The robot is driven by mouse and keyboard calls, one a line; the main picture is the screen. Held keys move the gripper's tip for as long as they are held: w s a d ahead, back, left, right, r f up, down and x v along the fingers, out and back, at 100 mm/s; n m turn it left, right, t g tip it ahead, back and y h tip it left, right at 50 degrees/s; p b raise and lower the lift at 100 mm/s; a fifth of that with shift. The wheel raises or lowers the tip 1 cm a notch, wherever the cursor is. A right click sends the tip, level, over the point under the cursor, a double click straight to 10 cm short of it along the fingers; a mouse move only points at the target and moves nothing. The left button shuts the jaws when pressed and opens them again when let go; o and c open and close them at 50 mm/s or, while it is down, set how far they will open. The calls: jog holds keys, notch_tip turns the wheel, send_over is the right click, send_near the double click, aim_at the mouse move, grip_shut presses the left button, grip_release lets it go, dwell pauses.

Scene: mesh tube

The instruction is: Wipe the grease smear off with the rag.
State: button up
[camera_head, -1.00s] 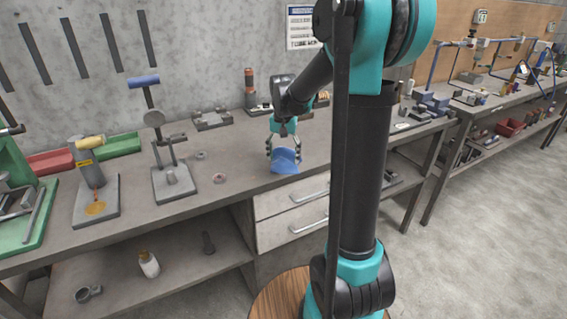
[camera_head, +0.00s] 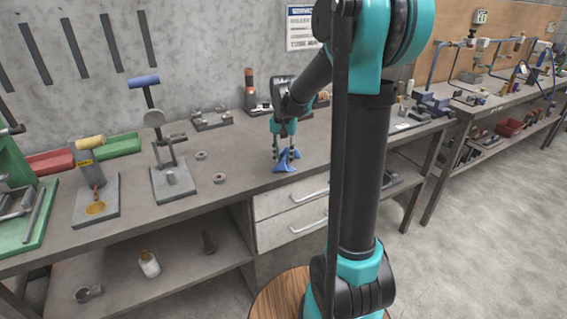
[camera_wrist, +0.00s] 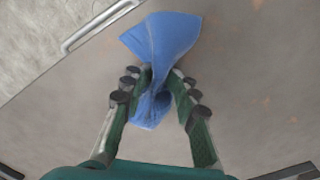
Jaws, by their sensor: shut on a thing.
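The blue rag (camera_head: 287,162) is bunched up on the grey bench top near its front edge. My gripper (camera_head: 285,155) points down at it and is shut on its middle. In the wrist view the rag (camera_wrist: 165,38) is pinched between the fingers of my gripper (camera_wrist: 160,85), spread out beyond them and with a smaller part hanging on the near side. A yellow-brown patch (camera_head: 97,208), which looks like the grease smear, lies on the grey base plate of the yellow-topped stand at the left. My gripper is well to its right.
A press with a blue handle (camera_head: 143,81) stands between the rag and the patch. Two small rings (camera_head: 219,178) lie on the bench (camera_head: 245,150). Red and green trays (camera_head: 122,145) stand behind at the left. Drawers (camera_head: 290,215) are below the front edge.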

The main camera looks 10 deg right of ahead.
jog(key=shift+c, duration=0.6)
jog(key=shift+r, duration=0.45)
jog(key=shift+c, duration=0.7)
notch_tip(320, 180, up, 11)
jog(key=shift+r, duration=0.1)
grip_shut()
jog(key=shift+w, duration=0.1)
